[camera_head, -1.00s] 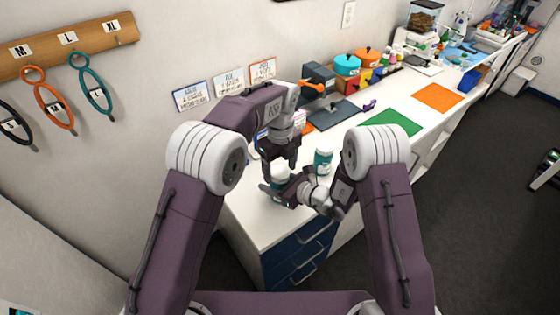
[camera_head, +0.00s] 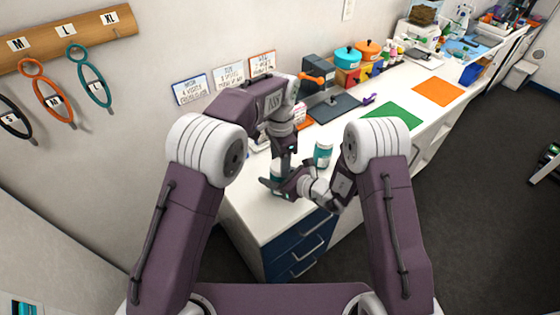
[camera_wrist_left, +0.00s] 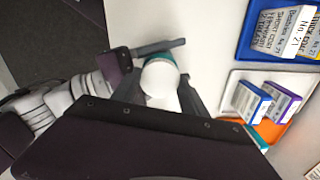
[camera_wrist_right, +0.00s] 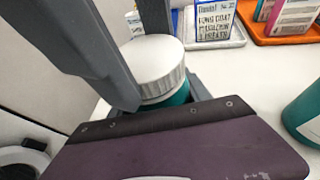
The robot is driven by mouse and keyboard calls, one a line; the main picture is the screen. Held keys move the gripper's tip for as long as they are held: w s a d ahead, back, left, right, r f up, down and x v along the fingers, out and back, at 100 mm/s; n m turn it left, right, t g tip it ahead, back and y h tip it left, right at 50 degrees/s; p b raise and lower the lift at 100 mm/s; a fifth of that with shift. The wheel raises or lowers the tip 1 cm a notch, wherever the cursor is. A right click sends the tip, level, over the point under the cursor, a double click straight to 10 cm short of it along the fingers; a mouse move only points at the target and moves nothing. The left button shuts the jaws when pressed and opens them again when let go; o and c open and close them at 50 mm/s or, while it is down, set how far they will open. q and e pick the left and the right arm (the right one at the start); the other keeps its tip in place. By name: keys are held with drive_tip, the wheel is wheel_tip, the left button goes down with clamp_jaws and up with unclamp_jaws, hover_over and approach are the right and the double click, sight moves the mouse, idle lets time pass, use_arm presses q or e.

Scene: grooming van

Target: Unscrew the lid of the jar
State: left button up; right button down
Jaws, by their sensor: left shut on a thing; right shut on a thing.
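The jar has a teal body (camera_wrist_right: 172,106) and a white ridged lid (camera_wrist_right: 153,66). It stands upright near the counter's front end; in the head view it is mostly hidden by my grippers. My left gripper (camera_head: 280,170) points down from above and is shut on the lid, which also shows in the left wrist view (camera_wrist_left: 160,78). My right gripper (camera_head: 270,186) comes in low from the right and is shut around the teal body. The lid sits on the body, with no clear gap visible. A second teal jar (camera_head: 323,154) with a white lid stands just right of them.
Beside the wall are small trays of boxes and cards: a blue tray (camera_wrist_left: 243,48), a white tray (camera_wrist_left: 228,100) and an orange one (camera_wrist_left: 272,130). A dark mat (camera_head: 334,107) and a green mat (camera_head: 392,117) lie farther along the white counter (camera_head: 350,140).

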use_arm(q)
drive_tip(key=n, duration=0.6)
drive_tip(key=shift+n, duration=0.4)
drive_tip(key=n, duration=0.6)
drive_tip(key=shift+n, duration=0.3)
drive_tip(key=n, duration=1.1)
drive_tip(key=shift+r, duration=0.1)
drive_tip(key=shift+r, duration=0.15)
drive_tip(key=shift+r, duration=0.95)
